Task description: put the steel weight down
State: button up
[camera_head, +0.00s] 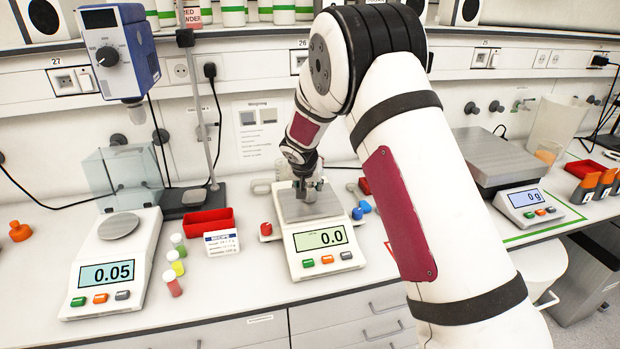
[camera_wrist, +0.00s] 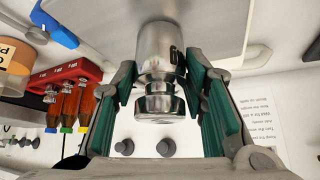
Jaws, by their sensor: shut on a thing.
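The steel weight (camera_wrist: 160,45) is a shiny cylinder with a narrower neck and knob. In the wrist view it is between the green-padded fingers of my gripper (camera_wrist: 160,88), which is shut on it near the knob. In the head view my gripper (camera_head: 307,190) points down over the steel pan (camera_head: 322,209) of the middle scale (camera_head: 322,248), whose display reads 0.0. The weight is mostly hidden there by the fingers. I cannot tell whether its base touches the pan.
A left scale (camera_head: 118,262) reads 0.05. A red tray (camera_head: 208,222), a white label card (camera_head: 221,243) and several small capped vials (camera_head: 176,267) stand between the two scales. A large bench scale (camera_head: 497,158) with a 0 g display is at the right.

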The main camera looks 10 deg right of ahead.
jog(key=shift+w+f, duration=0.1)
dwell(0.3)
jog(key=o, duration=1.4)
jog(key=shift+f, duration=0.1)
jog(key=shift+r, duration=0.25)
jog(key=s+r, duration=1.5)
jog(key=r, duration=0.3)
jog(key=s+r+n+y, duration=0.1)
jog(key=s+r+n, duration=0.1)
jog(key=s, duration=1.3)
jog(key=s+r+n+y, duration=0.1)
jog(key=s+r+n, duration=0.1)
jog(key=s, duration=1.4)
jog(key=shift+d+r+n+g+y+b, duration=0.25)
jog(key=shift+r+n+g+y+b, duration=0.05)
jog(key=shift+r+b, duration=0.1)
